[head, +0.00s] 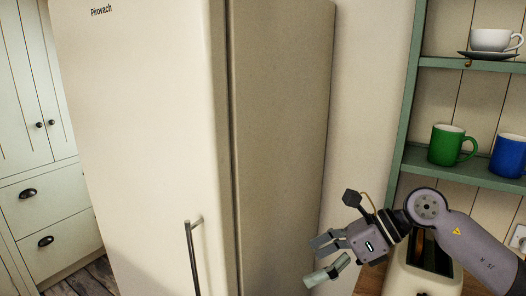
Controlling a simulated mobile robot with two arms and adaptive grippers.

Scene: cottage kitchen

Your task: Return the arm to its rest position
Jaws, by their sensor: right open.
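My right gripper (329,255) is at the lower middle right of the head view, in front of the fridge's right side. Its fingers point left and are apart, with nothing between them. My right arm comes in from the lower right corner. My left gripper does not show.
A cream fridge (140,130) with a grey vertical handle (192,258) fills the left and middle. A toaster (415,280) stands behind my right arm. A green shelf (470,170) holds a green mug (446,146), a blue mug (508,157) and a white cup (491,40). Pale cabinets (45,190) stand left.

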